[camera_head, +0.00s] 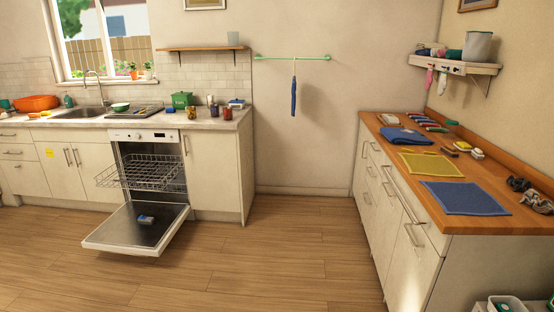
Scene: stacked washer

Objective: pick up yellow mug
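I cannot clearly make out a yellow mug in the head view. A few small cup- or jar-like items (214,109) stand at the right end of the left counter, too small to tell apart. Two small yellow and whitish items (462,146) lie on the wooden counter at right; they look more like sponges or soap than a mug. Neither of my grippers is in view.
The dishwasher door (137,228) is open and juts low over the floor, its wire rack (150,172) pulled out. The wooden counter (400,157) on the right holds a yellow cloth (430,164) and a blue cloth (464,198). The wooden floor (290,245) between is clear.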

